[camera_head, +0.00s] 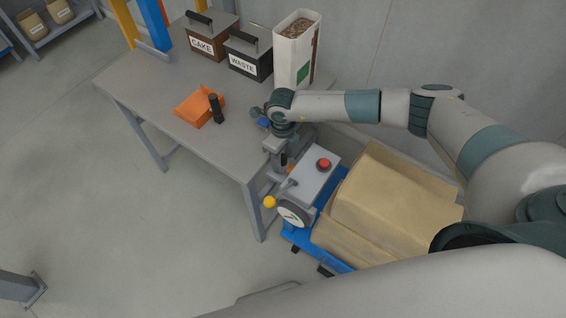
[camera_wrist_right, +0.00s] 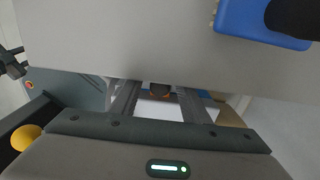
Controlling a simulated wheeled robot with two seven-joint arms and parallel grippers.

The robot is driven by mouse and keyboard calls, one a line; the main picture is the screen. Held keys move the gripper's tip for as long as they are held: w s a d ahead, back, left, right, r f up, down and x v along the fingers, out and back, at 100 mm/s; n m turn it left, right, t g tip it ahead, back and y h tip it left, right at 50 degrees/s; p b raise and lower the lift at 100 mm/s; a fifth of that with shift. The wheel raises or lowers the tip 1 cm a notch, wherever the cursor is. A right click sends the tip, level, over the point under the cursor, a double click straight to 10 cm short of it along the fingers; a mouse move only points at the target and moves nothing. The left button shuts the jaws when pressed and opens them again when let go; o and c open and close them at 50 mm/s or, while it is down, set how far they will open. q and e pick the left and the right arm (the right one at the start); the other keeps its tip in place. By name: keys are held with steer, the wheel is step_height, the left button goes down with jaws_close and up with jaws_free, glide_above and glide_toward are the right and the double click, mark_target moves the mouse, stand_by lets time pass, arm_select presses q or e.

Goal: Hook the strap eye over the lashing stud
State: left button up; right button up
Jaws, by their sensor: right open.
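My right gripper (camera_head: 281,160) is at the near right corner of the grey table, above the grey control box (camera_head: 312,176) of a blue cart. Its two fingers stand apart in the right wrist view (camera_wrist_right: 160,104). A small dark, rounded piece with orange edges (camera_wrist_right: 160,92) shows between and beyond the fingers; a bit of orange (camera_head: 291,168) also shows beside the gripper in the head view. I cannot tell whether this is the strap eye or the stud, or whether the fingers touch it. No strap or stud is clearly seen. My left gripper is out of view.
The table (camera_head: 150,85) bears an orange scoop (camera_head: 197,106), a CAKE bin (camera_head: 207,42), a black WASTE bin (camera_head: 248,60) and a tall white container (camera_head: 297,50). A blue item (camera_wrist_right: 240,22) lies near the gripper.

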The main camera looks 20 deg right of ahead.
mark_target(282, 156)
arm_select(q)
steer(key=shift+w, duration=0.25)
